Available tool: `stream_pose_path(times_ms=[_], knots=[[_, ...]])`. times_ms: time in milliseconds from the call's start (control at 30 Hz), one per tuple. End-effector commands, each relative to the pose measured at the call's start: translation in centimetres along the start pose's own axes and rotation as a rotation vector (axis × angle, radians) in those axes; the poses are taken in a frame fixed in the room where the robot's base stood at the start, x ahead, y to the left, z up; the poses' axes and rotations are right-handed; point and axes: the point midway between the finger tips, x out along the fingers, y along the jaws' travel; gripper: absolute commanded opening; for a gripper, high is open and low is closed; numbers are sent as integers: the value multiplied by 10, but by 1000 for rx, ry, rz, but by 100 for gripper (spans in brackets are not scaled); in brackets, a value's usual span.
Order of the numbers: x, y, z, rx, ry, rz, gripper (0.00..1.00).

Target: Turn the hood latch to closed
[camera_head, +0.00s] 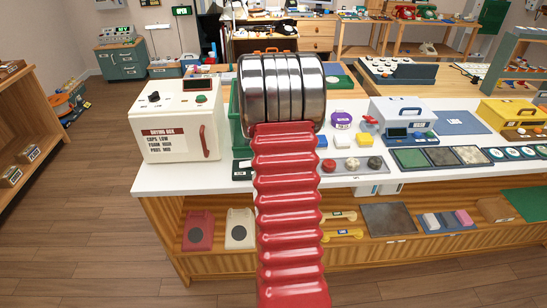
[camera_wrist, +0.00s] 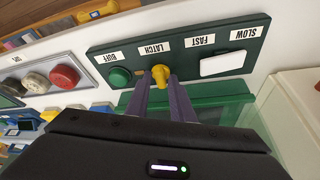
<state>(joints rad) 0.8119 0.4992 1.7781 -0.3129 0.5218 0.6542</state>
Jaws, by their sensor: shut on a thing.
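The hood latch is a small yellow knob (camera_wrist: 161,71) below the upside-down LATCH label on a dark green panel (camera_wrist: 218,42) in the wrist view. My gripper (camera_wrist: 159,82) has its two purple-grey fingers on either side of the knob and is shut on it. The fingers cover part of the knob, so its exact angle is hard to read. A green frame with clear panes (camera_wrist: 228,97) lies just beyond the panel. In the head view my arm hides the gripper and the latch; only a green edge (camera_head: 235,118) shows beside it.
The panel also carries a green button (camera_wrist: 120,77) and a white rocker (camera_wrist: 222,63) close to the fingers. A grey plate with round buttons (camera_wrist: 64,76) lies to the left. In the head view a cream drying box (camera_head: 175,118) stands left of my arm.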

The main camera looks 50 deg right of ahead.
Motion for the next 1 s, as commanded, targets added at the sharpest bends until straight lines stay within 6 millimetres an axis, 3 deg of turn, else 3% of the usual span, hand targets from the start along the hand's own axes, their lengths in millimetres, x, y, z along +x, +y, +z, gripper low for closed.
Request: stream_pose_path(times_ms=[600, 633, 833, 1000], knots=[[1, -1, 2, 37, -4, 14, 0], [1, -1, 2, 37, -4, 14, 24], [0, 0, 1, 35, -3, 13, 38], [0, 0, 1, 35, -2, 13, 39]])
